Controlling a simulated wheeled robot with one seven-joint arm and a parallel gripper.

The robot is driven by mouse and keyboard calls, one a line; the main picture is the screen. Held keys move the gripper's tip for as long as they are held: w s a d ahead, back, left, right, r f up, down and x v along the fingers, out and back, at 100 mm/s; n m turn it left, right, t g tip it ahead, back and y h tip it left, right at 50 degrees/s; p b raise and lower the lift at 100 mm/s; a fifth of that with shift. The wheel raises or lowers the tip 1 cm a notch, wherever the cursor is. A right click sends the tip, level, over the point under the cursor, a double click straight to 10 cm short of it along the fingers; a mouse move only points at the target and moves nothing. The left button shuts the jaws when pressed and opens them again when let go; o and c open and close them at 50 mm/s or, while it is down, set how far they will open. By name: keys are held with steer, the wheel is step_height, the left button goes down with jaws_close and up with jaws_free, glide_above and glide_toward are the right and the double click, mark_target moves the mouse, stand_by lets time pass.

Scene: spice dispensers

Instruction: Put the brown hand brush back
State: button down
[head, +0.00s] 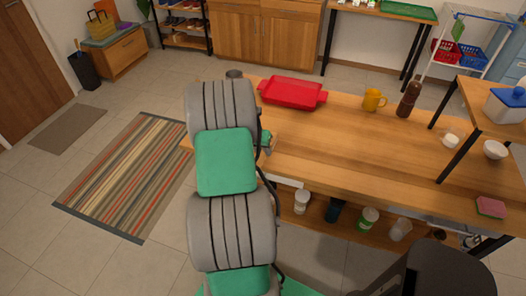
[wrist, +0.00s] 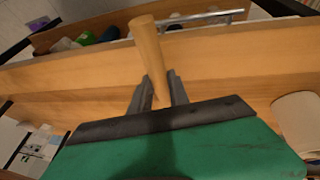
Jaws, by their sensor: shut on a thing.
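In the wrist view my gripper (wrist: 158,92) is shut on a light-brown wooden handle (wrist: 148,48), which I take to be the brown hand brush's handle. The handle sticks up between the two dark fingers, tilted slightly left. The rest of the brush and any bristles are hidden or cannot be made out. The wooden table's edge lies behind the handle. In the head view my arm hides the gripper and the brush at the left end of the wooden table (head: 340,150).
On the table are a red tray (head: 292,93), a yellow mug (head: 373,100), a dark bottle (head: 408,99) and a pink sponge (head: 490,207). Several containers stand on the shelf below. A beige cylinder (wrist: 298,118) is right of my gripper in the wrist view. The table's middle is clear.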

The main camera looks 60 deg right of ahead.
steer(key=shift+f, duration=0.95)
steer(key=c, duration=1.2)
jaws_free()
steer(key=shift+r, duration=0.15)
steer(key=shift+c, duration=0.2)
